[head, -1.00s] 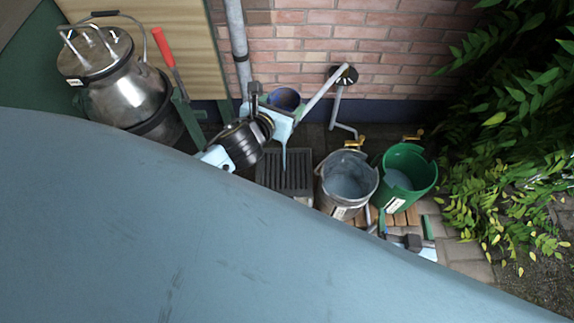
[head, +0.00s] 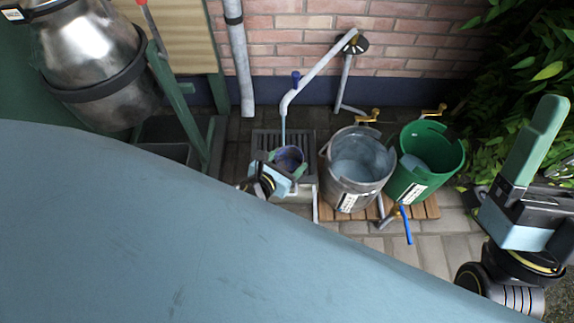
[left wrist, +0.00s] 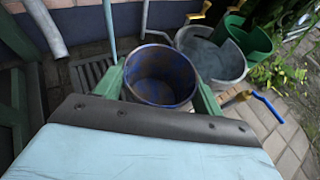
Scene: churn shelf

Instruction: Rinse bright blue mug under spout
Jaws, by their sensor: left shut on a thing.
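The mug (head: 289,156) is blue with dull brownish film inside, clearest in the left wrist view (left wrist: 160,78). My left gripper (head: 276,178) is shut on it, its green fingers on either side, and holds it with the opening up above the drain grate. The spout (head: 287,103) sends down a thin stream of water (head: 283,130), which meets the mug's far-left edge in the head view. In the left wrist view the stream (left wrist: 109,22) passes left of the mug. My right gripper (head: 538,140) is raised at the right; its jaw gap does not show.
The grate (head: 268,140) lies under the spout. A metal bucket (head: 345,192) and a green bucket (head: 422,165) stand close to its right on wooden slats (head: 428,208). A steel churn (head: 90,60) stands at the left. A brick wall (head: 420,45) closes the back.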

